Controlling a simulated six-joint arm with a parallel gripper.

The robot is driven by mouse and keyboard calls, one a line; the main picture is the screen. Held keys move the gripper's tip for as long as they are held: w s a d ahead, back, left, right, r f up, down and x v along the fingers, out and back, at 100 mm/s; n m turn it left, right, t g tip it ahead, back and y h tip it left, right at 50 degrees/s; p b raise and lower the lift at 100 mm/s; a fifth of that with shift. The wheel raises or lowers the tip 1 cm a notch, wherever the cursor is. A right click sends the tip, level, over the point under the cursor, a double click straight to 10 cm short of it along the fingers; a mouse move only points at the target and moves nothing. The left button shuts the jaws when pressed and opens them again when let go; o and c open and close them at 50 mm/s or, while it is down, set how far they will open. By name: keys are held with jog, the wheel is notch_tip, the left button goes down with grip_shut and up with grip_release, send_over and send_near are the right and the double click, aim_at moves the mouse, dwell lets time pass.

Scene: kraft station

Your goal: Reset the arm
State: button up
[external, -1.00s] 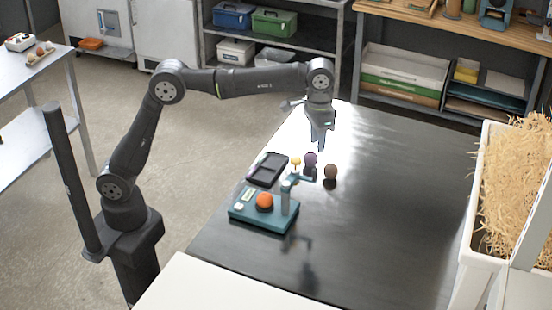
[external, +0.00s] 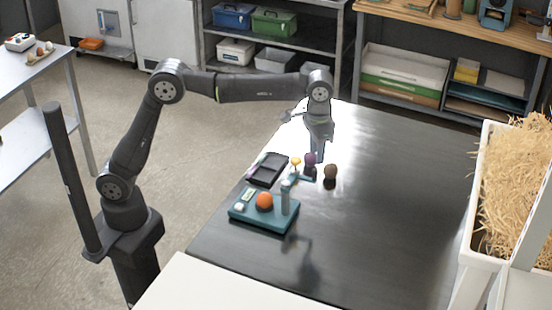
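A teal device (external: 263,212) carries an orange ball (external: 264,201). A white crate of straw (external: 466,250) stands at the right. The table's right part is clear.

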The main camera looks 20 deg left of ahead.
aim_at(315, 170)
notch_tip(315, 170, down, 8)
jog(key=shift+f, duration=0.15)
jog(key=shift+w+a+r+n, duration=0.2)
jog(key=shift+w+a+n, duration=0.35)
jog(key=shift+n, duration=0.45)
jog(key=o, duration=1.4)
jog(key=s+a+r+n, duration=0.4)
jog(key=a+r, duration=0.2)
jog(key=r, duration=0.1)
jog(key=s+a+r+n, duration=0.3)
jog(key=s+a+r, duration=0.1)
jog(key=a+r, duration=0.25)
notch_tip(315, 170, down, 9)
jog(key=shift+w+f, duration=0.2)
